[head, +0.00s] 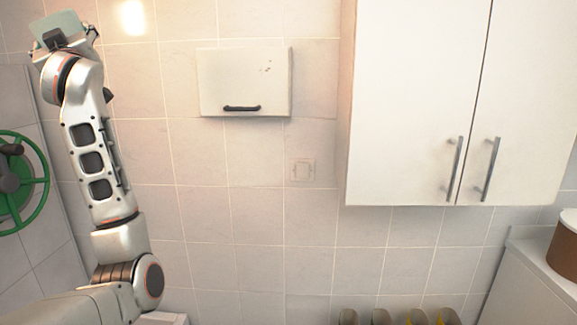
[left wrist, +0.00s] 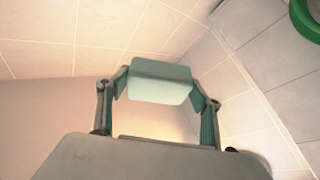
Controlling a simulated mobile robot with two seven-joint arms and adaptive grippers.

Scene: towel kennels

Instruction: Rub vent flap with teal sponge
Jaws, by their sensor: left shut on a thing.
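The vent flap (head: 235,78) is a white panel with a dark handle along its lower edge, on the tiled wall in the head view. It looks closed and has a few small dark marks at its upper right. My left gripper (head: 62,38) is raised at the top left, well left of the flap and apart from it. It is shut on the teal sponge (head: 55,27), a pale teal block. The sponge (left wrist: 160,82) also shows between the two fingers in the left wrist view. My right gripper is in neither view.
A white wall cabinet (head: 415,100) with two bar handles juts out on the right. A green valve wheel (head: 42,180) is at the left. Several items stand along the bottom edge. The wall between gripper and flap is clear.

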